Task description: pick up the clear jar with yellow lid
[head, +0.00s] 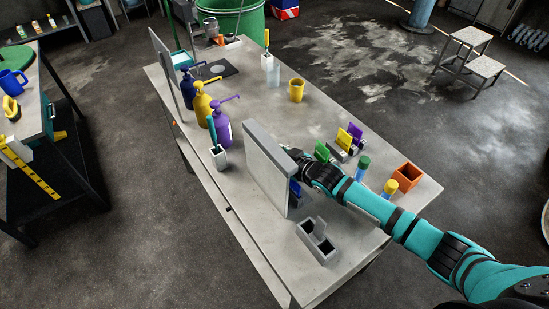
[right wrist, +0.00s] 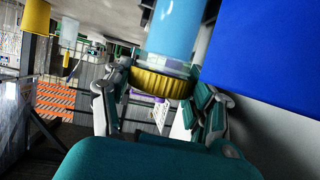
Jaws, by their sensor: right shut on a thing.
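In the right wrist view, a light blue, see-through jar with a ribbed yellow lid (right wrist: 160,84) sits between the fingers of my right gripper (right wrist: 158,112). The fingers are closed on its lid end. In the head view, my right gripper (head: 292,163) reaches in beside the upright grey-white panel (head: 268,172); its fingertips and the held jar are mostly hidden there. Another container with a yellow lid (head: 390,187) stands near the table's right edge, beside a green-lidded jar (head: 363,165). My left gripper is not in view.
A blue panel (head: 295,192) is close to the gripper and fills the upper right of the wrist view (right wrist: 262,60). A grey two-slot holder (head: 318,240) and an orange box (head: 407,177) are near my arm. Pump bottles (head: 203,105) line the left edge. The table's middle (head: 270,115) is clear.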

